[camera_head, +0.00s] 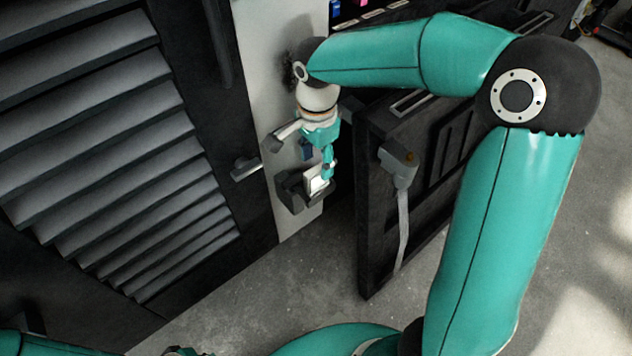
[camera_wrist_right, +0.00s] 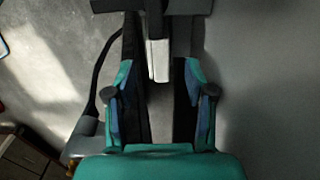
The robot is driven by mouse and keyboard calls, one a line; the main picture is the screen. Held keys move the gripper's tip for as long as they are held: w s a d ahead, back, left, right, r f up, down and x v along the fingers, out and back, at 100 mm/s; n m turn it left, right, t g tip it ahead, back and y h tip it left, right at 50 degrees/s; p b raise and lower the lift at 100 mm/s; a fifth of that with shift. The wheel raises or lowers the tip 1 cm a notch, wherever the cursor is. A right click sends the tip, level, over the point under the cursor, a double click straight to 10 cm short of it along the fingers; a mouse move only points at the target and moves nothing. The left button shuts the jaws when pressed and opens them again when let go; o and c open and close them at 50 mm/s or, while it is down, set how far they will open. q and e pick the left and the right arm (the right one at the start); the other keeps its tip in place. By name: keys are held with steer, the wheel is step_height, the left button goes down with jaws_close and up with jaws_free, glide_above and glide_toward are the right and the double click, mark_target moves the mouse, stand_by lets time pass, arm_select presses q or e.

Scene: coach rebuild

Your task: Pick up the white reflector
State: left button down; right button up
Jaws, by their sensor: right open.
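The white reflector (camera_head: 316,180) is a small pale block at a dark holder on the light panel, in the middle of the head view. In the right wrist view the white reflector (camera_wrist_right: 159,62) hangs from a dark bar, between the lines of the two fingers. My right gripper (camera_head: 318,161) is close by it, with teal fingers partly overlapping it in the head view. In the right wrist view my right gripper (camera_wrist_right: 158,97) is open, with clear space on both sides of the reflector. Whether a finger touches it cannot be told. My left gripper is not identifiable.
A dark louvred panel (camera_head: 110,130) fills the left, with a grey handle (camera_head: 246,167) near its edge. A dark door (camera_head: 385,220) with a grey lever (camera_head: 402,170) stands open to the right. Grey floor (camera_head: 290,290) is clear below.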

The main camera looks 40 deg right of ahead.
mark_target(317, 170)
steer(key=shift+s+a+f+b, duration=0.1)
steer(key=shift+f+b, duration=0.8)
steer(key=shift+f, duration=2.05)
steer(key=shift+c, duration=0.3)
jaws_close()
